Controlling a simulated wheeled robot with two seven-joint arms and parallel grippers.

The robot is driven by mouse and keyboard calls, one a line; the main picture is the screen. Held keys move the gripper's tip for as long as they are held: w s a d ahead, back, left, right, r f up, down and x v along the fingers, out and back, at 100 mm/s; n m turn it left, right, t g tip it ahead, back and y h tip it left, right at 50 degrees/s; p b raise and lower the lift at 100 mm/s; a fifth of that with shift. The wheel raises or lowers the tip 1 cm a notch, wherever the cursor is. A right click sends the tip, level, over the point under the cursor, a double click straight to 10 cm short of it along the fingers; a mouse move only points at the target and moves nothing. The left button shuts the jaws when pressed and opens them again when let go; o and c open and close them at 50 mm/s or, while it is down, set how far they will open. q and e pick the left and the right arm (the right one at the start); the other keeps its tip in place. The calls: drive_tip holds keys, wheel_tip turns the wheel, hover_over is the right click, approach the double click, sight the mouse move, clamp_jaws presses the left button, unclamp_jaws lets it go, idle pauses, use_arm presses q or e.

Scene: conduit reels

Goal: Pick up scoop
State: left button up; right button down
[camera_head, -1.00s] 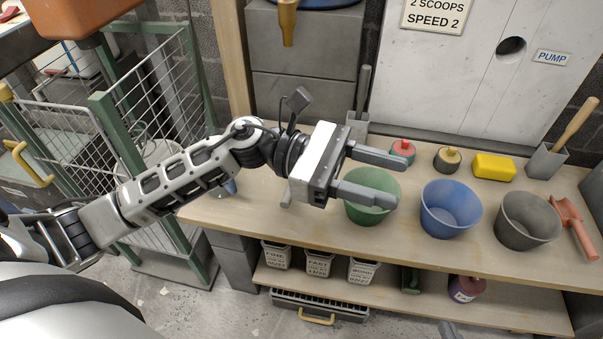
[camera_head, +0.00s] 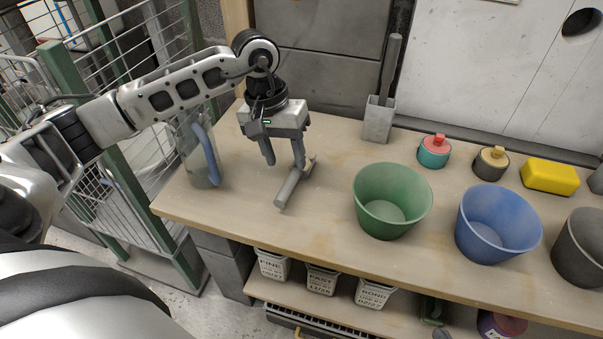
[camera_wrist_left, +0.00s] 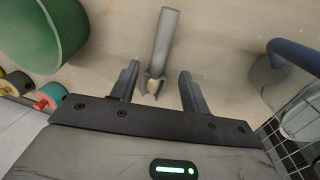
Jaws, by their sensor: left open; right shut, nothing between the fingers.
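A grey item with a thick round handle (camera_head: 289,190), which looks like the scoop, lies on the bench left of the green bucket. Its far end is small and forked-looking, partly hidden by a finger. My left gripper (camera_head: 284,163) points down over that far end, open, with nothing held. In the left wrist view the scoop (camera_wrist_left: 164,45) runs away from me, its near end between the fingertips (camera_wrist_left: 160,88); I cannot tell whether they touch it.
A clear jug (camera_head: 203,165) with a blue handle stands left of my left gripper. To the right are a green bucket (camera_head: 366,205), a blue bucket (camera_head: 470,230) and a dark bucket (camera_head: 580,255). A grey holder (camera_head: 378,120) stands at the back. Labelled tubs (camera_head: 322,280) sit below.

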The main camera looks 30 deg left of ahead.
sight(290, 177)
use_arm(q)
drive_tip(key=shift+d+f+b, duration=0.15)
drive_tip(key=shift+d+f, duration=0.1)
drive_tip(key=shift+f, duration=0.9)
drive_tip(key=shift+d+f+b, duration=0.2)
drive_tip(key=shift+d+f, duration=0.05)
drive_tip(key=shift+f, duration=0.85)
drive_tip(key=shift+d+f+b, duration=0.15)
drive_tip(key=shift+d+f, duration=0.1)
drive_tip(key=shift+f, duration=0.9)
clamp_jaws()
